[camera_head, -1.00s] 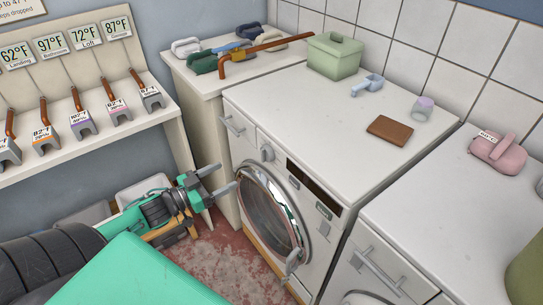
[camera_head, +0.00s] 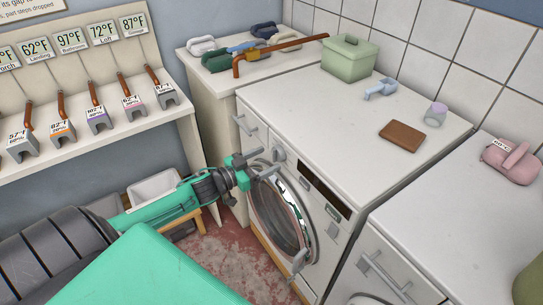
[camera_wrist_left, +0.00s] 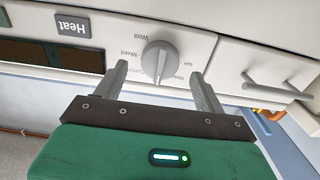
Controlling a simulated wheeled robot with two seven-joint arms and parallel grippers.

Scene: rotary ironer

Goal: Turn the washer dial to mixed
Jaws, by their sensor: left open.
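The washer (camera_head: 345,105) has a grey dial (camera_head: 279,154) at the left of its front panel. In the left wrist view the dial (camera_wrist_left: 160,60) appears upside down, with labels around it; "Mixed" and "Wool" are readable, others hardly. I cannot tell which label the dial points to. My left gripper (camera_head: 259,161) is just in front of the panel by the dial, above the round door. In the left wrist view its open fingers (camera_wrist_left: 160,70) stand one on each side of the dial, with gaps visible. My right gripper is not in view.
The chrome-rimmed door (camera_head: 280,215) is below the gripper. A drawer handle (camera_head: 245,126) is left of the dial, a dark display (camera_head: 325,190) right of it. A green box (camera_head: 350,60), a scoop (camera_head: 381,89), a cup (camera_head: 436,114) and a brown block (camera_head: 402,136) sit on top.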

